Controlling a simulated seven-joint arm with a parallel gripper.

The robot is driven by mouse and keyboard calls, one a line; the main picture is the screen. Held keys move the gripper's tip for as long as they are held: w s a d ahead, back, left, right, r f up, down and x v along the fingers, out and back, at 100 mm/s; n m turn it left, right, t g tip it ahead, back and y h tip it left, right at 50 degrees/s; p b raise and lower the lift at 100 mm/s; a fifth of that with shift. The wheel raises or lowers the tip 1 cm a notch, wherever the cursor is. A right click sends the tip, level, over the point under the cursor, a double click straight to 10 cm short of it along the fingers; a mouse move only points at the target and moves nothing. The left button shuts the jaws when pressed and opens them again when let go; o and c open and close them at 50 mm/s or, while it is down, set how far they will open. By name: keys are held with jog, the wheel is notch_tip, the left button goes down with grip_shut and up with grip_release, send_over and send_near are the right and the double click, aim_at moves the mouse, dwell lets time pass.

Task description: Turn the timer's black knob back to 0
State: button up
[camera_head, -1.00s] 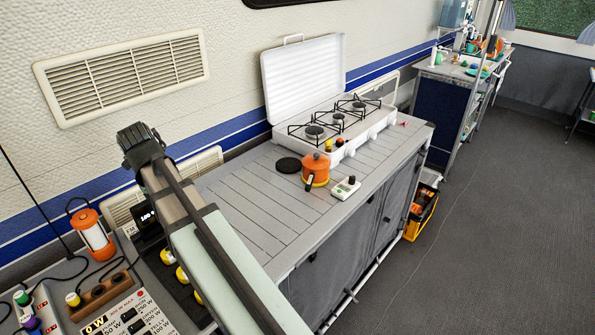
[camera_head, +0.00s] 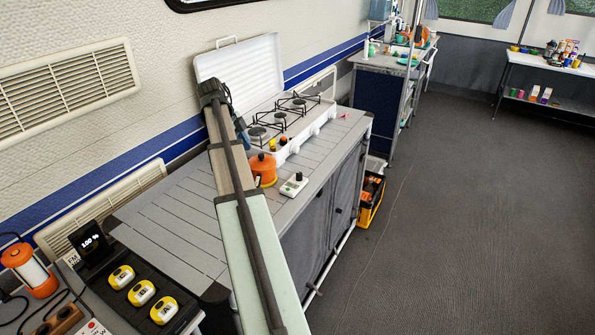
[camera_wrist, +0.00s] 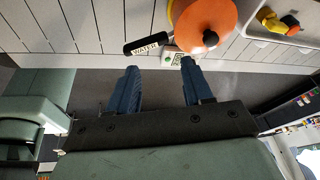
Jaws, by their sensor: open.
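The timer (camera_head: 294,184) is a small white box with a black knob on top. It stands on the grey slatted counter, right of the orange pot, in the head view. The timer (camera_wrist: 172,58) also shows in the wrist view, beside the pot's dark handle and beyond my fingertips; its knob cannot be made out there. My gripper (camera_wrist: 158,72) has two blue fingers spread apart with nothing between them. In the head view my gripper (camera_head: 241,130) is above the counter, left of the timer and in front of the stove's lid. The knob's setting is too small to read.
The orange pot (camera_head: 263,170) stands close to the timer; its labelled handle (camera_wrist: 147,45) reaches near my fingers' line. The white stove (camera_head: 300,128) with its raised lid is behind. The counter (camera_head: 172,222) is clear at the front left.

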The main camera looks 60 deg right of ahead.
send_near(299, 173)
jog(key=w+r, duration=0.3)
jog(key=r, duration=0.2)
jog(key=shift+m+g+y, duration=0.3)
jog(key=shift+g+y, duration=0.1)
jog(key=x, duration=1.4)
jog(key=shift+s+d+f, duration=0.1)
jog(key=shift+s+d, duration=0.05)
jog(key=shift+s, duration=0.05)
grip_shut()
